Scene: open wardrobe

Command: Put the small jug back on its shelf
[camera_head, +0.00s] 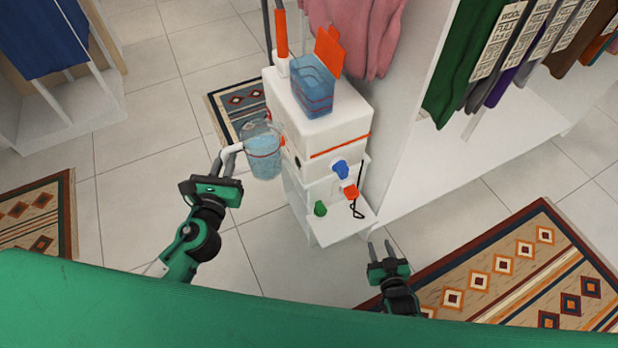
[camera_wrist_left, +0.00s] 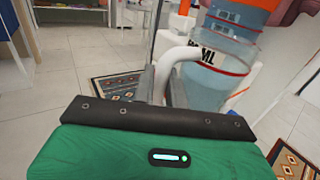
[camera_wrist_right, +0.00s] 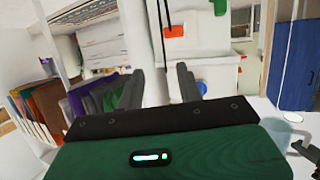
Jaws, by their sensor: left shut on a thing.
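The small jug (camera_head: 263,158) is clear with a red line, bluish contents and a white handle. My left gripper (camera_head: 226,162) is shut on the handle and holds the jug roughly upright, left of the white unit (camera_head: 318,135). The left wrist view also shows the jug (camera_wrist_left: 222,75), with black lettering, and its handle (camera_wrist_left: 170,66) between the fingers. A low white shelf (camera_head: 335,230) juts from the unit's foot; its surface in front looks bare. My right gripper (camera_head: 380,248) is open and empty, to the right of this shelf.
A blue clear tank (camera_head: 313,88) with a raised orange lid (camera_head: 329,50) stands on the unit. Blue (camera_head: 340,168), orange (camera_head: 350,191) and green (camera_head: 320,208) parts are on its front. A white wardrobe panel (camera_head: 400,130) rises close on the right.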

